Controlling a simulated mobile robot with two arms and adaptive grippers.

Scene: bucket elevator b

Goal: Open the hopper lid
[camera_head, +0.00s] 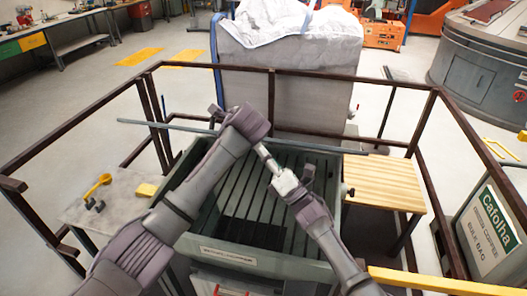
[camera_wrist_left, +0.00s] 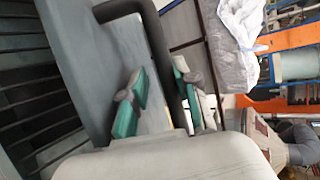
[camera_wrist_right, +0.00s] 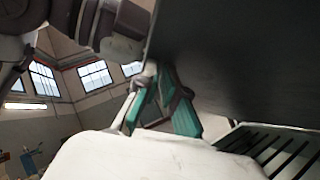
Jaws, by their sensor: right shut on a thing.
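The green hopper (camera_head: 245,256) stands in front of me with its slotted grate (camera_head: 283,200) exposed. The lid (camera_head: 325,148) is raised and shows nearly edge-on as a thin grey bar above the grate. Its dark face (camera_wrist_right: 240,55) fills the upper right of the right wrist view. My right gripper (camera_head: 264,153) is shut on the lid; its contact is partly hidden. In the left wrist view, a dark bent handle (camera_wrist_left: 160,45) on a grey panel passes between the spread fingers of my left gripper (camera_wrist_left: 159,75). The left fingers are hidden in the head view.
A brown railing (camera_head: 270,70) surrounds the hopper. A large wrapped bulk bag (camera_head: 290,85) stands behind it. A wooden bench (camera_head: 385,183) is on the right; a grey table (camera_head: 120,195) with a yellow scoop (camera_head: 98,186) is on the left. A yellow bar (camera_head: 445,282) crosses the front right.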

